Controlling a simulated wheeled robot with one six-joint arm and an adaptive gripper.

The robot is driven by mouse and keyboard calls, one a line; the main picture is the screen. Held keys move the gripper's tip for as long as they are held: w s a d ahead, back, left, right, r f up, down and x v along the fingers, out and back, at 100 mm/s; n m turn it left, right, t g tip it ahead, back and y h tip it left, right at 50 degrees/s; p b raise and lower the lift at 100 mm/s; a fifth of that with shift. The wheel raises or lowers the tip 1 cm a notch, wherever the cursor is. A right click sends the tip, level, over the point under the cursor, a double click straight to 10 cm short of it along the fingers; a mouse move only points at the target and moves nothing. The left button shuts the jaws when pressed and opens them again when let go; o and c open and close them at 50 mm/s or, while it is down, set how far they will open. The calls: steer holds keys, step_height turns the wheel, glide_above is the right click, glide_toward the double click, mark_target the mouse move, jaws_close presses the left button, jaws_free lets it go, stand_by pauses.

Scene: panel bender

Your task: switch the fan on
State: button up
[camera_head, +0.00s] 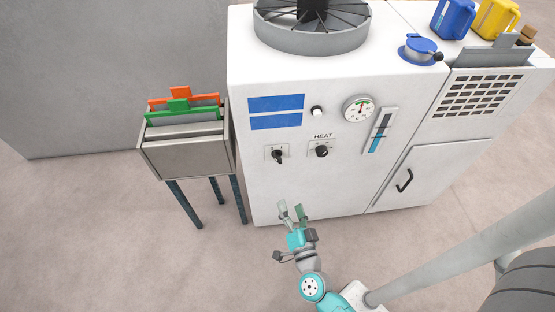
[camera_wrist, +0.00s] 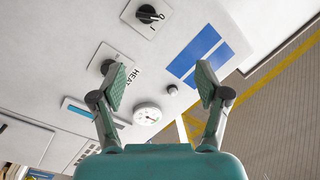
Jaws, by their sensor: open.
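The fan (camera_head: 312,25) sits in a round grey housing on top of the white machine (camera_head: 340,190). Two dark rotary knobs are on the machine's front. The left knob (camera_head: 279,156) has a plate with markings too small to read; the right knob (camera_head: 321,151) is under the word HEAT. In the wrist view the unlabelled knob (camera_wrist: 149,15) is at the top, and the HEAT knob (camera_wrist: 108,67) is partly hidden behind my left finger. My gripper (camera_head: 292,212) is open and empty, in front of and below the knobs, apart from the panel; its fingers also show in the wrist view (camera_wrist: 162,85).
A round gauge (camera_head: 359,109), a white button (camera_head: 317,111), blue labels (camera_head: 276,104) and a blue level indicator (camera_head: 381,131) are on the panel. A grey rack (camera_head: 187,157) with folders stands at left. A door handle (camera_head: 404,180) sticks out at lower right. Floor in front is clear.

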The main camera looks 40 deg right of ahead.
mark_target(278, 162)
steer(key=w+d+m, duration=0.1)
steer(key=w+d, duration=0.2)
steer(key=w, duration=0.3)
steer(key=w+d+f+m+g+h, duration=0.1)
steer(key=w+d, duration=0.2)
steer(key=w, duration=0.3)
steer(key=w+d+f+m, duration=0.1)
steer(key=w+d+m, duration=0.1)
steer(key=w, duration=0.3)
steer(key=shift+w+d+h, duration=0.4)
steer(key=shift+d, duration=0.05)
steer(key=c, duration=1.2)
